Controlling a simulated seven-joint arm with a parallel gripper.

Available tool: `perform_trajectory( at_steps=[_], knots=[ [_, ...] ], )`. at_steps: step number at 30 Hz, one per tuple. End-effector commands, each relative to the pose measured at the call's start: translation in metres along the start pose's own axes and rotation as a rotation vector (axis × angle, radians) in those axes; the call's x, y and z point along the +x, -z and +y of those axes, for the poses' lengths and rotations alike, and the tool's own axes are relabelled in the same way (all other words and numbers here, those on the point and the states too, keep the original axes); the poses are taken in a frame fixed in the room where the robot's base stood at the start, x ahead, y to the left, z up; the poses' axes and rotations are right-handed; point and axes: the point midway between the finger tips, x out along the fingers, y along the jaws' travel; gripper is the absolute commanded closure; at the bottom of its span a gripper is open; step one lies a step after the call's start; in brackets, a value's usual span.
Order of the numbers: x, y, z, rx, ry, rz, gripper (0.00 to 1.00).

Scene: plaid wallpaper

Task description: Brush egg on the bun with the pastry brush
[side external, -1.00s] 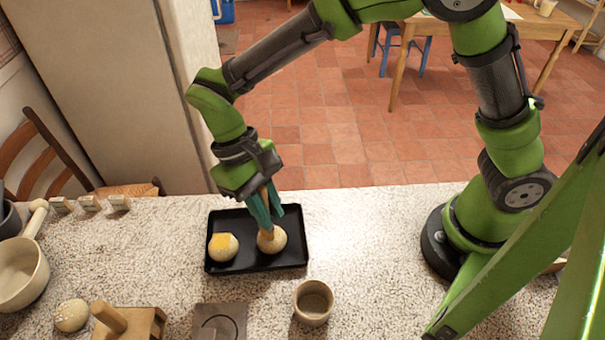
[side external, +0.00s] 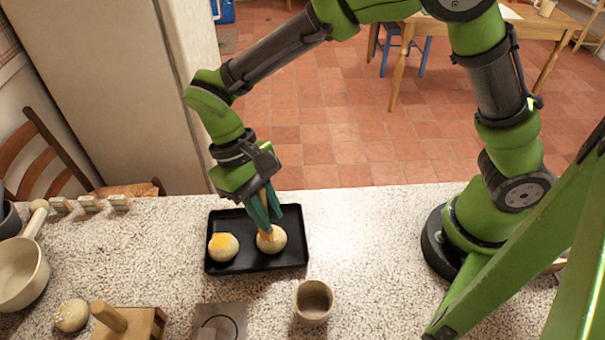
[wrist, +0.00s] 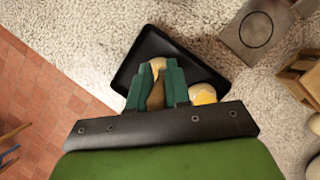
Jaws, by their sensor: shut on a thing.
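My gripper (side external: 265,212) points down over the black tray and is shut on the pastry brush (wrist: 156,96), of which only a brownish part shows between the teal fingers. The brush's lower end is at the top of the right-hand bun (side external: 272,240); whether it touches cannot be told for sure. This bun also shows past the fingertips in the wrist view (wrist: 158,64). A second bun (side external: 223,248) sits to the left on the tray (side external: 252,265) with a yellow-orange egg patch on top. It also shows in the wrist view (wrist: 203,95).
A small round cup (side external: 314,301) stands in front of the tray to the right. The counter right of the tray is clear.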

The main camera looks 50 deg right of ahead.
Motion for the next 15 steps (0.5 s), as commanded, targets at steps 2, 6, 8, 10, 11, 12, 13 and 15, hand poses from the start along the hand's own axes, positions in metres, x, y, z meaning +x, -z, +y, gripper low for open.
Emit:
perform_trajectory(
  at_steps=[2, 6, 8, 10, 11, 12, 13, 15],
  knots=[
    [0.0, 0.0, 0.004, 0.001, 0.0, 0.0, 1.0],
    [0.0, 0.0, 0.004, 0.0, 0.0, 0.0, 1.0],
    [0.0, 0.0, 0.003, 0.0, -0.001, 0.0, 1.0],
    [0.0, 0.0, 0.0, -0.001, -0.001, 0.0, 1.0],
    [0.0, 0.0, -0.001, -0.001, -0.001, 0.0, 1.0],
    [0.0, 0.0, -0.003, -0.001, 0.0, 0.0, 1.0],
    [0.0, 0.0, -0.004, -0.001, 0.0, 0.0, 1.0],
    [0.0, 0.0, -0.008, 0.0, 0.0, 0.0, 1.0]
  ],
)
